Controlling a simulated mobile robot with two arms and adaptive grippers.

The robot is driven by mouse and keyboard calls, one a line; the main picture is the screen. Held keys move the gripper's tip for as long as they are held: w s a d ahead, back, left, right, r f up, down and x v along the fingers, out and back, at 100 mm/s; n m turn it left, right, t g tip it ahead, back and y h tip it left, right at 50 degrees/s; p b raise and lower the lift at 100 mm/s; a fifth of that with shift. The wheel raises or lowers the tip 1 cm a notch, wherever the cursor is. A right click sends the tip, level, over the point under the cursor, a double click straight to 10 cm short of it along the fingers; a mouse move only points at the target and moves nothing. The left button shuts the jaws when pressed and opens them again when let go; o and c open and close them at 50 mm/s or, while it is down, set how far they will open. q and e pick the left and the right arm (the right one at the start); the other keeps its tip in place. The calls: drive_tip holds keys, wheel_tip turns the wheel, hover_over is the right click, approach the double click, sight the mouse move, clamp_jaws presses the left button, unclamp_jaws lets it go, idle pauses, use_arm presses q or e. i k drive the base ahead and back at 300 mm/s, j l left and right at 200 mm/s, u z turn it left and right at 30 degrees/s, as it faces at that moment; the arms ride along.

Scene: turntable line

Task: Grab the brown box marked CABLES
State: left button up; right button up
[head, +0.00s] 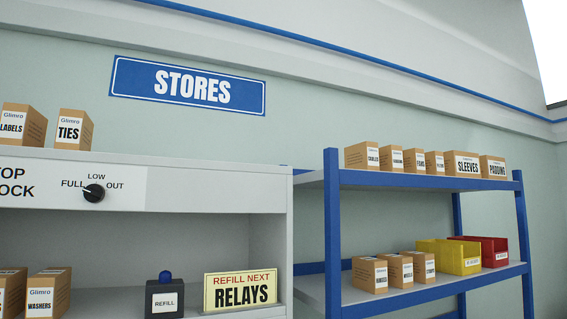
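Several brown boxes stand in a row on the top board of the blue shelf rack (420,182) at the right. The leftmost brown box (361,156) there has a small white label that may read CABLES, but it is too small to be sure. Beside it stand narrower brown boxes, then a SLEEVES box (461,165) and a PADDING box (493,168). No other label in view clearly reads CABLES. Neither of my grippers is in view.
The rack's lower board holds several brown boxes (381,273), a yellow bin (448,256) and a red bin (485,250).

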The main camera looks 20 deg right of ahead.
sight(364, 155)
drive_tip(key=i+l+u, duration=0.15)
drive_tip(key=l+u, duration=0.3)
drive_tip(key=l, duration=0.4)
drive_tip(key=l+u, duration=0.5)
drive_tip(key=l, duration=0.4)
drive_tip(key=k+l+u, duration=0.1)
drive_tip(key=l+u, duration=0.35)
drive_tip(key=l, duration=0.4)
